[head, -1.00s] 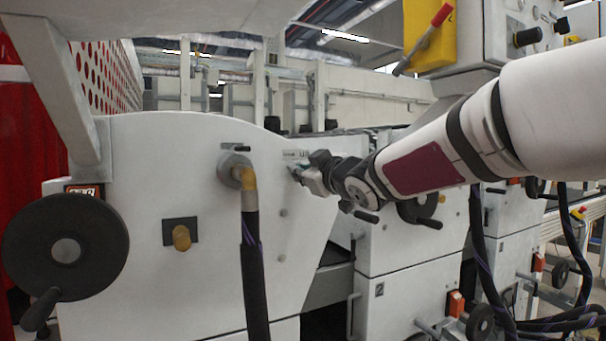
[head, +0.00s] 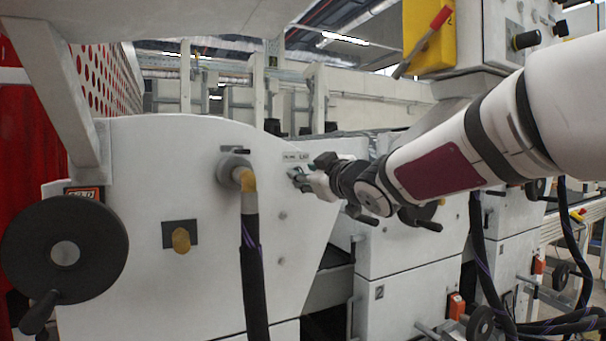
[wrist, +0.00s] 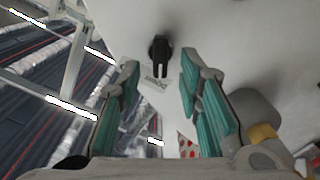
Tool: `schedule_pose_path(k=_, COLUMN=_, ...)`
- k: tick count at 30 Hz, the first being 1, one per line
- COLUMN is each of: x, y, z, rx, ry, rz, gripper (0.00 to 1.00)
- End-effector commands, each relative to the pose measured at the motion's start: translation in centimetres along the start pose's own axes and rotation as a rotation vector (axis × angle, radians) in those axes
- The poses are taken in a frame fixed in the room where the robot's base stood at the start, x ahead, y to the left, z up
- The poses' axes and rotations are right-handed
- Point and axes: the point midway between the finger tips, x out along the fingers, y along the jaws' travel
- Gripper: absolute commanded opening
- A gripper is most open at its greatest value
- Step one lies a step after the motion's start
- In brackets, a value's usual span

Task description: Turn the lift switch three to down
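A small black switch (wrist: 160,52) sticks out from the white machine panel in the wrist view. A small label (wrist: 157,84) with lettering too blurred to read surely is beside it. My gripper (wrist: 162,92) is open, with teal pads on both sides and nothing between them. The switch shows beyond the fingertips, roughly in line with the gap, and looks untouched. In the head view my gripper (head: 299,176) is close to the panel's upper right part, just below a label (head: 295,157). The switch cannot be made out there, as the gripper covers that spot.
A large black handwheel (head: 65,250) is at the far left. A second white machine unit (head: 395,245) with handles stands right of and below my arm.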

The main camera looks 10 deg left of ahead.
Motion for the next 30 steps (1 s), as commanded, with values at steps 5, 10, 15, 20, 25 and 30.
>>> schedule_pose_path(k=5, x=-3.8, y=0.1, z=-0.1, rx=-0.003, ry=-0.001, rz=0.003, gripper=0.33)
schedule_pose_path(k=10, x=-7.0, y=0.0, z=-0.1, rx=-0.003, ry=0.000, rz=0.002, gripper=0.33)
schedule_pose_path(k=15, x=-9.0, y=0.0, z=-0.1, rx=-0.002, ry=0.001, rz=0.001, gripper=0.33)
schedule_pose_path(k=20, x=-9.7, y=0.0, z=0.0, rx=0.000, ry=0.001, rz=0.001, gripper=0.33)
schedule_pose_path(k=25, x=-9.8, y=0.0, z=0.0, rx=0.000, ry=0.000, rz=0.000, gripper=0.33)
schedule_pose_path(k=30, x=-10.0, y=0.1, z=0.0, rx=0.001, ry=-0.007, rz=0.006, gripper=0.33)
